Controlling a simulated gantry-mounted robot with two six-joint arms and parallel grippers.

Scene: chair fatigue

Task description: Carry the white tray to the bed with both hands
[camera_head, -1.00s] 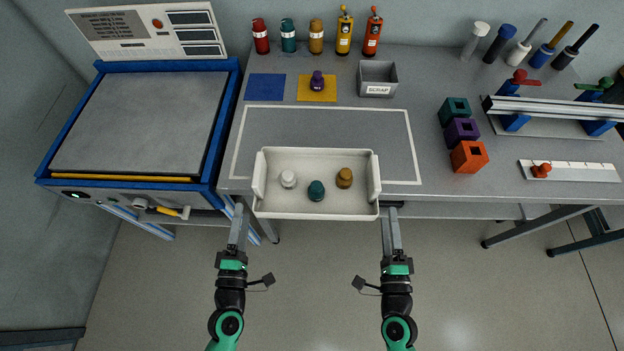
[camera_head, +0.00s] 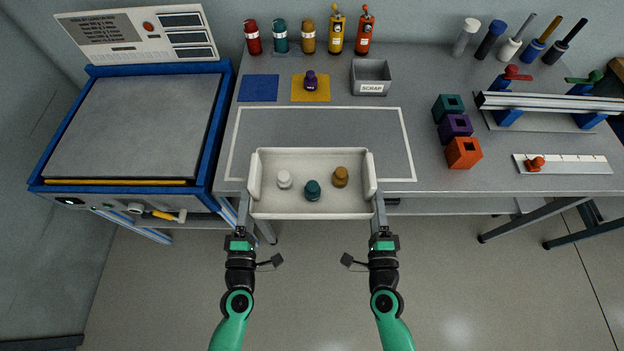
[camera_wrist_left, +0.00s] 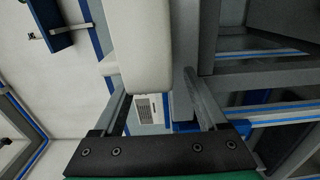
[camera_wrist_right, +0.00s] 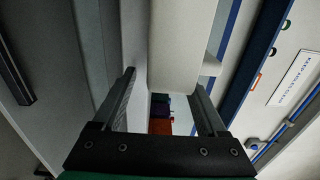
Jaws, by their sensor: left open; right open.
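The white tray (camera_head: 311,212) sits at the front edge of the grey table, partly overhanging. It holds a white knob (camera_head: 284,180), a teal knob (camera_head: 312,190) and a brown knob (camera_head: 340,177). The bed (camera_head: 134,125) is the grey plate in a blue frame at the left. My left gripper (camera_head: 245,207) is open at the tray's left end; the left wrist view shows a white end piece (camera_wrist_left: 135,50) between its fingers. My right gripper (camera_head: 378,206) is open at the right end, with white tray material (camera_wrist_right: 180,45) between its fingers in the right wrist view. Finger contact is unclear.
Coloured blocks (camera_head: 464,152) and a rail fixture (camera_head: 545,102) stand to the right. A yellow-handled lever (camera_head: 163,215) juts from the bed's front.

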